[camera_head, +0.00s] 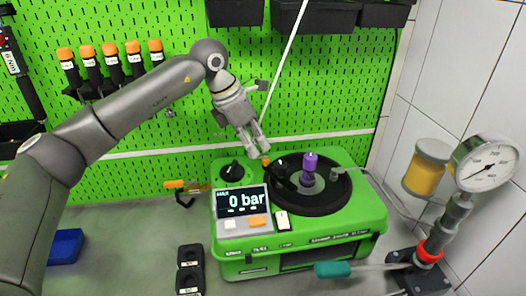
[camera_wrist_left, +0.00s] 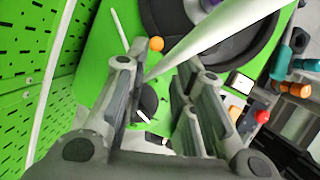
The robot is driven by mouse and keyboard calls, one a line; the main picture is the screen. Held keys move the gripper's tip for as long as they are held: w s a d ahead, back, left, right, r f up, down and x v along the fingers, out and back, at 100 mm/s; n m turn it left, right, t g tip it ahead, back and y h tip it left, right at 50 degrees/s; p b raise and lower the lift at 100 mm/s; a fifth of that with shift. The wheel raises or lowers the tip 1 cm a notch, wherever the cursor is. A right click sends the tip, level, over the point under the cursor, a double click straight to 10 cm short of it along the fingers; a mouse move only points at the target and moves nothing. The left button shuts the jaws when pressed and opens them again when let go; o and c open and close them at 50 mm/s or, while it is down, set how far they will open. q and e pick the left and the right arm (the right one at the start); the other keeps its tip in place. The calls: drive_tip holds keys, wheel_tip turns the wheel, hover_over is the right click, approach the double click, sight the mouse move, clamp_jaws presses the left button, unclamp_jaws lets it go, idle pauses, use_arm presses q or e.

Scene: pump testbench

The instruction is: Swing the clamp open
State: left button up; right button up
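The green pump testbench (camera_head: 300,240) stands on the grey table with a round black plate (camera_head: 330,195) on top. A purple part (camera_head: 309,165) stands upright at the plate's middle. What looks like the clamp is a dark arm (camera_head: 285,177) at the plate's left edge, with an orange ball (camera_head: 265,161) beside it. The orange ball also shows in the left wrist view (camera_wrist_left: 156,44). My left gripper (camera_head: 259,150) is just above and left of the ball, fingers pointing down. My right gripper is not visible.
A thin white rod (camera_head: 290,55) slants down close to my left gripper and crosses the left wrist view (camera_wrist_left: 215,38). A display (camera_head: 243,201) reads 0 bar. A pressure gauge (camera_head: 486,165) stands right. A teal-handled tool (camera_head: 332,269) is in front. The green pegboard (camera_head: 150,190) is behind.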

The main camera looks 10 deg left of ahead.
sight(265, 159)
use_arm(q)
drive_tip(key=p+x, duration=0.1)
drive_tip(key=x, duration=0.2)
drive_tip(key=shift+w+f, duration=0.2)
drive_tip(key=shift+w, duration=0.05)
drive_tip(key=x, duration=0.2)
drive_tip(key=shift+w+d+f, duration=0.1)
drive_tip(key=shift+w+f, duration=0.05)
drive_tip(key=shift+f, duration=0.25)
drive_tip(key=shift+c, duration=0.6)
clamp_jaws()
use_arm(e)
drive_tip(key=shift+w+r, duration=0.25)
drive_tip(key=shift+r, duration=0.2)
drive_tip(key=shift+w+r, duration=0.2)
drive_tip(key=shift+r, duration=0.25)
